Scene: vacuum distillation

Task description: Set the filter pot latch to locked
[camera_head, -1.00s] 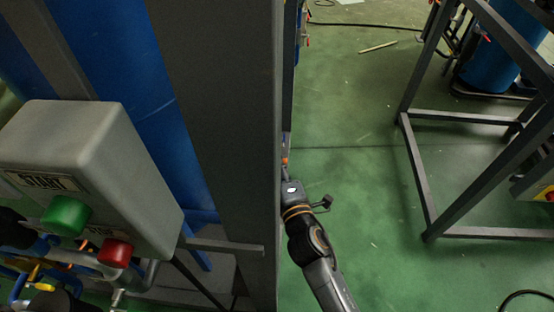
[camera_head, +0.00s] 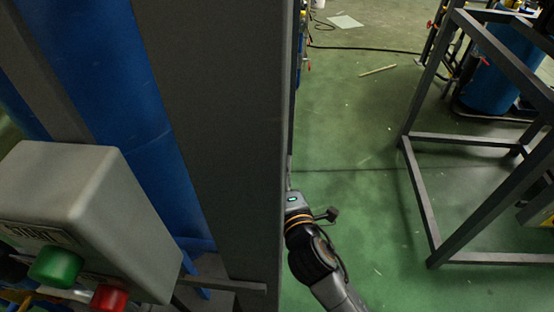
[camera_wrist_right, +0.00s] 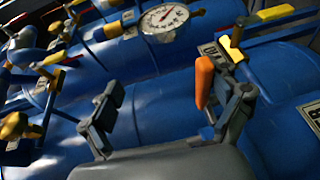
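In the right wrist view, an orange handle (camera_wrist_right: 204,82) stands up beside the right-hand finger of my right gripper (camera_wrist_right: 160,80). It looks like the latch, but its locked or unlocked marking cannot be read. The two fingers are spread wide, with the handle on the inner side of the right-hand one; whether they touch is unclear. In the head view my right arm (camera_head: 312,255) reaches up along a grey post, and its fingertips are hidden there. My left gripper is not in view.
Blue tanks (camera_wrist_right: 160,105) with a round gauge (camera_wrist_right: 165,18) and a yellow handle (camera_wrist_right: 233,50) surround the right gripper. In the head view, a grey post (camera_head: 215,130) and a button box (camera_head: 95,205) stand left. A metal frame (camera_head: 425,205) stands right, with clear green floor between.

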